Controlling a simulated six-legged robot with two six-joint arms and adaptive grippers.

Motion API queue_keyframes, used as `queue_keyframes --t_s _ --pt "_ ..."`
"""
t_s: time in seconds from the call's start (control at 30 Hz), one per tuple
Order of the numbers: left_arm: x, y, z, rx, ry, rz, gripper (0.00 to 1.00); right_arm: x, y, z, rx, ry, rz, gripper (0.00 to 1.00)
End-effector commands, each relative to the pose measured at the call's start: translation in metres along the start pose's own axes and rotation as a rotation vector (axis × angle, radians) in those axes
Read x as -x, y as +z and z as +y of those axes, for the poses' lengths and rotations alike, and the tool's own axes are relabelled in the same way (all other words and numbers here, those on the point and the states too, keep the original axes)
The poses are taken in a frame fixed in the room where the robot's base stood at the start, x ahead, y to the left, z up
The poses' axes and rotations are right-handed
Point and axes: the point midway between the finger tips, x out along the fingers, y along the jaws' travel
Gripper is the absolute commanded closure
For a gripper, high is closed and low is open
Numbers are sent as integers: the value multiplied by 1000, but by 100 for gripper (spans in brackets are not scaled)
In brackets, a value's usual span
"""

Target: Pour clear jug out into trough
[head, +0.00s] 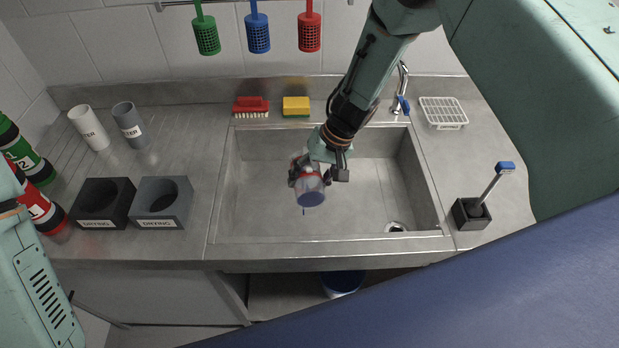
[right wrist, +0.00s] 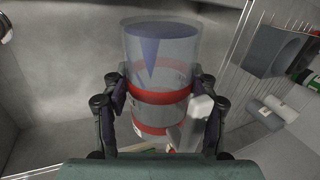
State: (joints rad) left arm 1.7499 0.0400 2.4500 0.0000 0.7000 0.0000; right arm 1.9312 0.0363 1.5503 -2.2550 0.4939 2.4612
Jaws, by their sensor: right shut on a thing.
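The clear jug (head: 312,194) has red bands and something blue inside. My right gripper (head: 318,172) is shut on its side and holds it tilted above the grey sink trough (head: 370,200). In the right wrist view the jug (right wrist: 158,58) sits between both fingers of the gripper (right wrist: 160,95), with a pointed blue shape inside and a pale handle at its right. A short thin dark streak shows just below the jug in the head view; I cannot tell if it is liquid. My left gripper is out of view; only part of my left arm shows.
A tap (head: 402,85) stands behind the trough and a drain (head: 396,227) lies at its right front. A red brush (head: 251,106) and yellow sponge (head: 296,105) lie behind. Black (head: 103,203) and grey (head: 161,202) drying holders stand at left, a brush holder (head: 470,214) at right.

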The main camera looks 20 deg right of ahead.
Motion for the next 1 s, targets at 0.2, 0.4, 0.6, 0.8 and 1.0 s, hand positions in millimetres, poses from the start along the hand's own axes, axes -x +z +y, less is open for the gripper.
queue_keyframes --t_s 0.2,0.4,0.6,0.8,1.0 --pt "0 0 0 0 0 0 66 4 -3 -2 -19 0 -43 83" --pt "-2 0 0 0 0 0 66 4 -3 -3 -8 -5 -18 82" --pt "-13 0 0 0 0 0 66 6 -4 -3 27 -3 72 83" --pt "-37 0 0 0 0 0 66 6 -3 -3 55 -2 137 82" --pt "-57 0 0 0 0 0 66 8 -4 -4 74 -2 183 83"
